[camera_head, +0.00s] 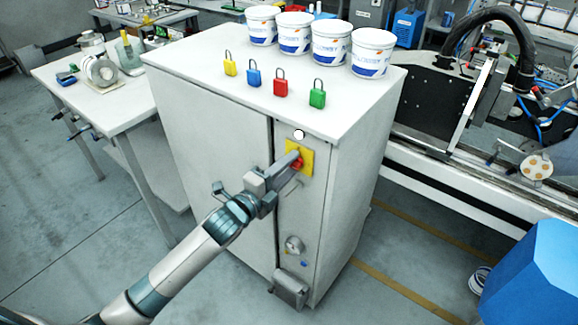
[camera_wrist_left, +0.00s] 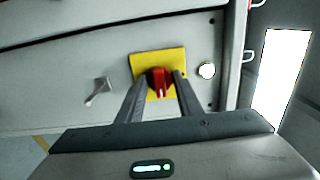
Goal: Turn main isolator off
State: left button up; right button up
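The main isolator is a red rotary handle (camera_head: 297,162) on a yellow plate (camera_head: 308,155), high on the front of a light grey cabinet. In the left wrist view the red handle (camera_wrist_left: 160,81) sits before its yellow plate (camera_wrist_left: 143,62). My left gripper (camera_head: 294,158) reaches it from the lower left. In the wrist view the fingers of my left gripper (camera_wrist_left: 160,84) lie close on both sides of the handle, and it fills the gap between their tips. The fingers hide part of the handle and plate. My right gripper is not in view.
The cabinet (camera_head: 190,82) carries yellow (camera_head: 230,67), blue (camera_head: 254,77), red (camera_head: 280,88) and green (camera_head: 317,98) padlocks and several white tubs (camera_head: 331,42). A round white lamp (camera_head: 299,134) sits above the plate. A door lever (camera_wrist_left: 98,92) is nearby.

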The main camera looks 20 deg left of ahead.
pick_arm(q)
jog(key=shift+n, duration=0.4)
jog(key=n+p, duration=0.5)
jog(key=n, duration=0.8)
jog(key=shift+f+n+p, duration=0.1)
jog(key=shift+n+p, duration=0.65)
jog(key=shift+n, duration=1.35)
jog(key=o, duration=1)
jog(key=shift+o, duration=0.2)
jog(key=shift+s, duration=0.1)
